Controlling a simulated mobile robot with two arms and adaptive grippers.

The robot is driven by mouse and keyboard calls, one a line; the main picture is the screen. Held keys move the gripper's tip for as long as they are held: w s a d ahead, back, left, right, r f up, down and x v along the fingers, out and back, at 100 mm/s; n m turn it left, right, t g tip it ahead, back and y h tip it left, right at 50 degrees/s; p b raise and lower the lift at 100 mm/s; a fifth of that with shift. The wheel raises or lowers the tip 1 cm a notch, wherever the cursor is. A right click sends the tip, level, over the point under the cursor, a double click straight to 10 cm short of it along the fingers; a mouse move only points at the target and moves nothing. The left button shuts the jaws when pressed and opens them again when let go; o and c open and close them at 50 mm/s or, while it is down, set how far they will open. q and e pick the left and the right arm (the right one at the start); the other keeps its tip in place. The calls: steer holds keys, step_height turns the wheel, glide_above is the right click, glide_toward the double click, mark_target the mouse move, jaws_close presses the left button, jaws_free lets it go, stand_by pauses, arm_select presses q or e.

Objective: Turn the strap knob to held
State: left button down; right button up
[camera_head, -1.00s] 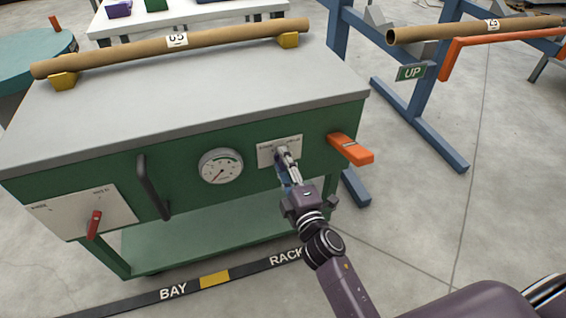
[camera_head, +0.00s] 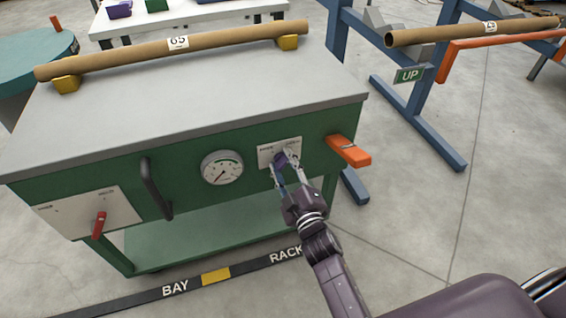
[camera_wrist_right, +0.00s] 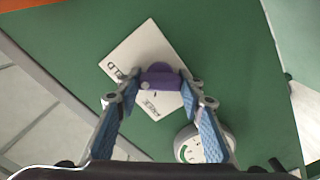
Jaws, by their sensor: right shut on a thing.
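The purple strap knob (camera_head: 281,159) sits on a white label plate (camera_head: 266,153) on the green front panel. In the right wrist view the knob (camera_wrist_right: 160,71) shows between my fingertips, with "HELD" on the plate (camera_wrist_right: 136,50) to its left and another word below, hard to read. My right gripper (camera_head: 284,165) is shut on the knob, with a finger on either side; the wrist view shows this grip (camera_wrist_right: 162,84) too. The fingers hide part of the knob, so its exact setting is unclear. My left gripper is not in view.
A round gauge (camera_head: 222,168) and a black handle (camera_head: 155,188) are left of the knob. An orange lever (camera_head: 349,151) sticks out close on the right. A red lever (camera_head: 98,225) is on another plate at far left.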

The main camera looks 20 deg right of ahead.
stand_by(0.3)
steer(key=o, duration=1.2)
steer(key=s, duration=1.2)
steer(key=shift+d, duration=0.2)
